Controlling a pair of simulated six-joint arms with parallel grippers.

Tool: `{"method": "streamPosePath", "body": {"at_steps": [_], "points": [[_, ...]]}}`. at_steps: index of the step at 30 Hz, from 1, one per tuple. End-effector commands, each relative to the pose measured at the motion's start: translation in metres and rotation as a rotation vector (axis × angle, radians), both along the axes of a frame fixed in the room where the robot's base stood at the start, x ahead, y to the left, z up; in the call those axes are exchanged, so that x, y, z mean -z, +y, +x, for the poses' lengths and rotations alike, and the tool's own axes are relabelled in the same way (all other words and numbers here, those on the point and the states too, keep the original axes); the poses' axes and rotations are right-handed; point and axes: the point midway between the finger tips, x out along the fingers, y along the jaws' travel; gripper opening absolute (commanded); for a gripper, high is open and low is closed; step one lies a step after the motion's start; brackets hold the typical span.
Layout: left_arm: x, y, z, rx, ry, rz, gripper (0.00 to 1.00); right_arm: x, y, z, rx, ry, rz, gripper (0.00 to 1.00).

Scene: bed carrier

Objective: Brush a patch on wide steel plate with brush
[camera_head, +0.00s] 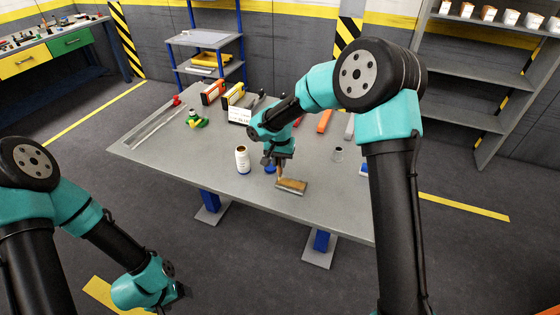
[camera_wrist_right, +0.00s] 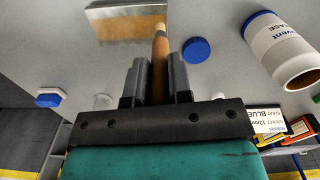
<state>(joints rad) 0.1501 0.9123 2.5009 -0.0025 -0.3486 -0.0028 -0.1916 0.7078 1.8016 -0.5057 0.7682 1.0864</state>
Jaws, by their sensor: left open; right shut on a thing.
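A flat steel plate (camera_head: 291,190) lies near the table's front edge, with a brownish-gold area over much of its top. In the right wrist view the plate (camera_wrist_right: 103,15) shows a silvery strip beside the tan area (camera_wrist_right: 128,27). My right gripper (camera_wrist_right: 157,75) is shut on the wooden handle of a brush (camera_wrist_right: 160,62), which points at the plate. The brush tip is at the plate's edge; I cannot tell whether it touches. In the head view the right gripper (camera_head: 280,160) is just above and left of the plate. My left gripper (camera_head: 180,291) is off the table, low at the left.
An open white bottle (camera_head: 242,160) with brown inside stands left of the plate, a blue cap (camera_head: 269,168) beside it. A small clear cup (camera_head: 338,154) is to the right. Tools and boxes (camera_head: 232,96) line the table's back. The table's left front (camera_head: 185,155) is clear.

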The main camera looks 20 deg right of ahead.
Motion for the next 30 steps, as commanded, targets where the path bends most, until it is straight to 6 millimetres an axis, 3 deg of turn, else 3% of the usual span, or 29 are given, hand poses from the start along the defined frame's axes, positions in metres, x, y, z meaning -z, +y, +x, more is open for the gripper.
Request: {"method": "streamPosePath", "body": {"at_steps": [30], "points": [[0.0, 0.0, 0.0, 0.0, 0.0, 0.0, 0.73, 0.0, -0.018, -0.014, 0.0, 0.0, 0.0, 0.0]]}}
